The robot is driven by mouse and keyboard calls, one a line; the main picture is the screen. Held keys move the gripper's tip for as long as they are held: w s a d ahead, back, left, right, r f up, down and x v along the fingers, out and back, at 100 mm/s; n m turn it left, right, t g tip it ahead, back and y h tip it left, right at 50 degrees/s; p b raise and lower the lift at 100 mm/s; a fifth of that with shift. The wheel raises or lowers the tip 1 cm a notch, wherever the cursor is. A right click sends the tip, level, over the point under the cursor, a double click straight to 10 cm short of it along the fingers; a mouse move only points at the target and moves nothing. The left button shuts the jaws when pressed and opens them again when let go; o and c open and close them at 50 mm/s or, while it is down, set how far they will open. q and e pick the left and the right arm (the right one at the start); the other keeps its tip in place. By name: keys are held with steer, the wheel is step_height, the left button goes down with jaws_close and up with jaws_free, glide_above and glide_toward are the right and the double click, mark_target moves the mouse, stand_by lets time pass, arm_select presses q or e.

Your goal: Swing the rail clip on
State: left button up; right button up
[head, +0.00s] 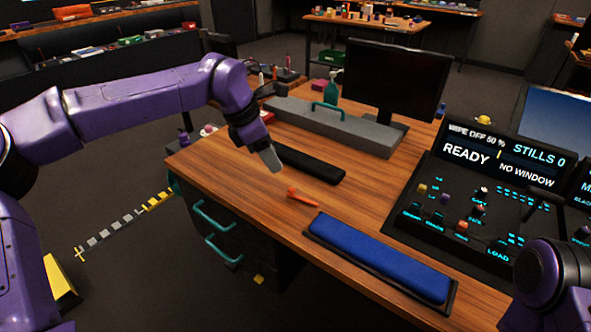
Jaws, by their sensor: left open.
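My left arm reaches in from the left. Its gripper (272,160) hangs over the wooden desk, empty, close to the left end of a black padded bar. A small orange object (302,196) lies on the desk to the right of and below this gripper, apart from it. I cannot tell which thing is the rail clip. A long grey block (350,135) with a teal handle (327,112) lies farther back. The control panel (450,225), with lit keys and knobs, stands at the right. My right arm shows at the lower right; its gripper is not visible.
A blue pad (380,262) in a black tray lies along the desk's front edge. The black bar (310,164) lies behind the orange object. A dark monitor (395,82) and a green bottle (333,87) stand at the back. Bare desk surrounds the orange object.

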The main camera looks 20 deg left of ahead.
mark_target(291, 189)
arm_select(q)
steer(key=b+x, duration=0.1)
steer(key=x, duration=0.9)
steer(key=shift+d, duration=0.15)
jaws_close()
